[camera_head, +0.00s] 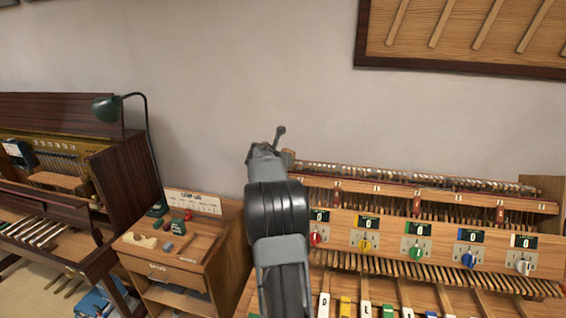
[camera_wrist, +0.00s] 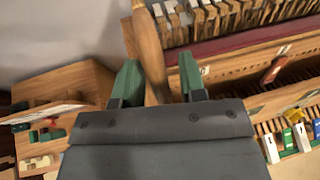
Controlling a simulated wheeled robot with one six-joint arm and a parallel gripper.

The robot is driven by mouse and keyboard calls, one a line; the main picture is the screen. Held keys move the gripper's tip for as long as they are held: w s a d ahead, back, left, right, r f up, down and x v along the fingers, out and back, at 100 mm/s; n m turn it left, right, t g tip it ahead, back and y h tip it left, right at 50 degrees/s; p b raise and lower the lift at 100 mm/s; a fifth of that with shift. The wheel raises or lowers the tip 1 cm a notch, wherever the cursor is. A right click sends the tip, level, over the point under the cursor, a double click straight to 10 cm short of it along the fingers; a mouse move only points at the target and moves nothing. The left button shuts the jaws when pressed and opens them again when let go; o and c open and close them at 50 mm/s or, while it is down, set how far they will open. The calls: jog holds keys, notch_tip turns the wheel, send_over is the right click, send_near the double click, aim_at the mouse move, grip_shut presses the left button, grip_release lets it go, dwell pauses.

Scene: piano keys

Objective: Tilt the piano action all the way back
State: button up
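The piano action (camera_head: 440,195) is a long wooden rail with a row of hammers along its top, above the key bench at the right of the head view. In the wrist view its hammers and dark red strip (camera_wrist: 230,44) run along the upper right. A wooden post (camera_wrist: 150,50) stands at the action's left end. My gripper (camera_wrist: 158,76) has its two green fingers apart, one on each side of this post. The left finger looks close to or touching the post; a gap shows at the right finger. In the head view my arm hides the fingers and most of the post.
A panel with coloured knobs (camera_head: 416,252) and small displays sits below the action, with labelled keys (camera_head: 346,306) in front. A small wooden cabinet (camera_head: 190,262) with tools stands to the left, then a dark piano with a green lamp (camera_head: 108,108).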

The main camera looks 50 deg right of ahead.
jog(key=shift+a, duration=0.15)
jog(key=b+v, duration=0.3)
jog(key=v, duration=1)
jog(key=shift+a+r, duration=0.15)
jog(key=shift+a, duration=0.2)
jog(key=shift+a, duration=0.1)
